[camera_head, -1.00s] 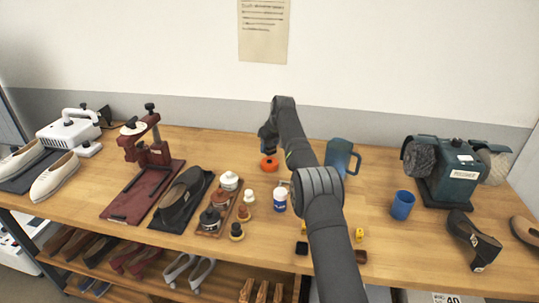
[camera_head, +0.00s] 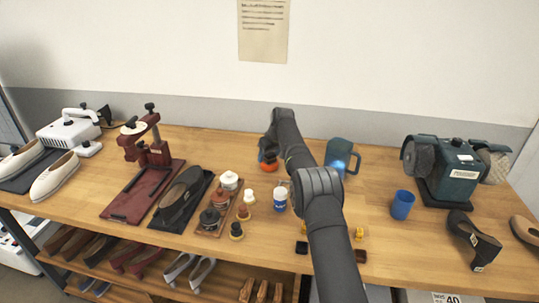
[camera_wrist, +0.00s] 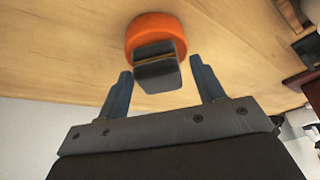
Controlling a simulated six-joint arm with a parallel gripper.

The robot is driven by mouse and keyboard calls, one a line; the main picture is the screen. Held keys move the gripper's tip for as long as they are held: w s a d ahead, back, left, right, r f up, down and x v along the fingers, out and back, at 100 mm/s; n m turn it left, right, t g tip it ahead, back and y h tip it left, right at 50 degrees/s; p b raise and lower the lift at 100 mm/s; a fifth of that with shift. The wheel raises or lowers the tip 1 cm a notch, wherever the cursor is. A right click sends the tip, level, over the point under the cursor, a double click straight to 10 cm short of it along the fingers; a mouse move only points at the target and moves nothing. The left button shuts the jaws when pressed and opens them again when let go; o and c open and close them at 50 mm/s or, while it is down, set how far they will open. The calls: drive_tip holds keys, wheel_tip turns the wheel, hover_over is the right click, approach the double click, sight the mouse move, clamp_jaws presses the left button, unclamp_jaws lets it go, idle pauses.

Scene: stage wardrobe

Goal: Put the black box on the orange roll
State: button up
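The orange roll (camera_head: 269,167) lies on the table near the back, left of the dark blue jug. It also shows in the wrist view (camera_wrist: 146,26). In the wrist view, a black box (camera_wrist: 157,74) with a thin yellowish band is in front of the roll and overlaps it. It appears to rest on the roll, though the contact is hidden. My gripper (camera_wrist: 160,75) is open, with one finger on each side of the box and a visible gap at each side. In the head view my gripper (camera_head: 267,150) is low over the roll and partly hides it.
A dark blue jug (camera_head: 341,157) stands right of my gripper. A white-and-blue cup (camera_head: 280,199), a tray of bottles (camera_head: 209,226) and a blue cup (camera_head: 402,205) stand nearer. A small black block (camera_head: 301,248) lies near the front edge.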

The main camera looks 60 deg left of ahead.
drive_tip(key=shift+r, duration=0.1)
drive_tip(key=v, duration=1.2)
drive_tip(key=x, duration=1.2)
drive_tip(key=shift+r, duration=1.3)
drive_tip(key=shift+f, duration=0.1)
